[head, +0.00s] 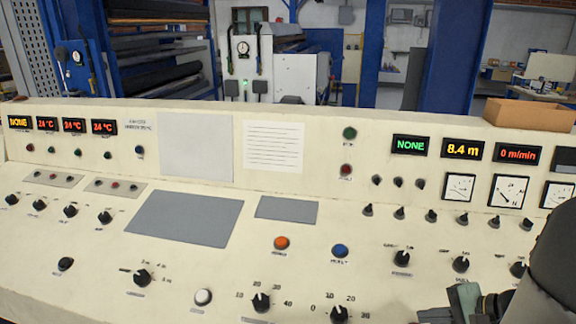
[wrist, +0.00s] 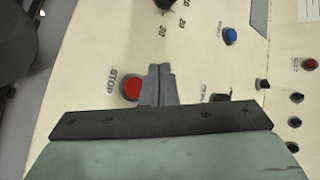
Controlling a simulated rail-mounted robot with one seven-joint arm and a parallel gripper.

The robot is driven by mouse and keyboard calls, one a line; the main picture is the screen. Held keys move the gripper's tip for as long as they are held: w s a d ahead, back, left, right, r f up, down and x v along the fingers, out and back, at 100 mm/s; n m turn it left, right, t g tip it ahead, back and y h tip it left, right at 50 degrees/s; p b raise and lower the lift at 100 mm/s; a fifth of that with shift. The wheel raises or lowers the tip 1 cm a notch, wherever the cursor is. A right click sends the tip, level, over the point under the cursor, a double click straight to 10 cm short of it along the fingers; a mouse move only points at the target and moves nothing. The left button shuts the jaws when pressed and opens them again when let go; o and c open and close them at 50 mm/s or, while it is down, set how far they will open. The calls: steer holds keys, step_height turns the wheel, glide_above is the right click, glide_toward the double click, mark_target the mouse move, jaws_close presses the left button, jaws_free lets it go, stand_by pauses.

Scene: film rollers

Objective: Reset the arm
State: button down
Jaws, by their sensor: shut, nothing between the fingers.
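My gripper (wrist: 158,72) is in the wrist view, its two grey fingers together with nothing between them. It hangs over the cream control panel (wrist: 100,55). A red button (wrist: 132,88) marked STOP shows just left of the fingers; the fingers cover part of its right edge, and I cannot tell whether they touch it. In the head view part of my dark arm and green gripper body stand at the lower right, over the panel's front right; the fingertips are not clear there.
The panel carries several knobs, an orange button (head: 281,243), a blue button (head: 340,251) and a white button (head: 203,297). Lit displays (head: 463,149) and dials line its upright back. A brown cardboard box (head: 530,114) sits on top at the right. Machinery stands behind.

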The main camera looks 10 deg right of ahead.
steer(key=s+a+n+g+h, duration=0.3)
steer(key=a+n, duration=0.4)
steer(key=a, duration=0.3)
steer(key=s+a+r+n+g+h, duration=0.1)
steer(key=s+a+n+g+h, duration=0.2)
steer(key=a+n, duration=0.5)
steer(key=a+g, duration=0.1)
steer(key=a, duration=0.2)
steer(key=shift+s+a+n+h, duration=0.2)
steer(key=shift+s+n+h, duration=0.1)
steer(key=shift+s+h, duration=0.1)
steer(key=shift+w, duration=0.1)
steer(key=shift+a+f+b, duration=0.1)
steer(key=shift+f+b, duration=0.25)
steer(key=shift+b, duration=0.1)
